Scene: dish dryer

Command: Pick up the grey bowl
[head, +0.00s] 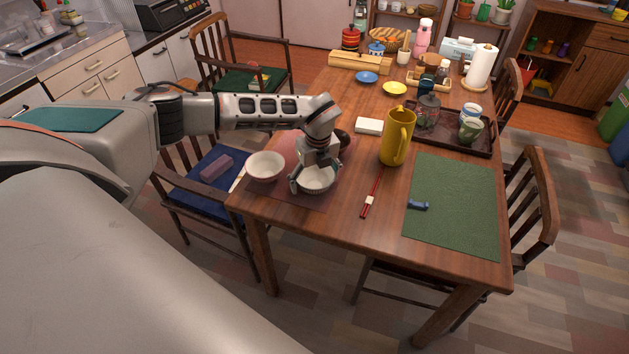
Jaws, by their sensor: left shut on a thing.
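The grey bowl (317,182), pale and ribbed, is on or just above the brown placemat (300,200) at the table's left side; I cannot tell if it touches the mat. My left gripper (314,176) comes down over it from above and is shut on it, hiding part of its rim. A white bowl with a pinkish outside (265,170) stands just left of the grey bowl. My right gripper is not in view.
A dark round thing (344,138) is partly hidden behind my left gripper. Red chopsticks (371,196), a yellow pitcher (396,140) and a white box (369,126) lie or stand to the right. The green mat (455,215) is mostly clear. A dark tray (483,143) holds cups.

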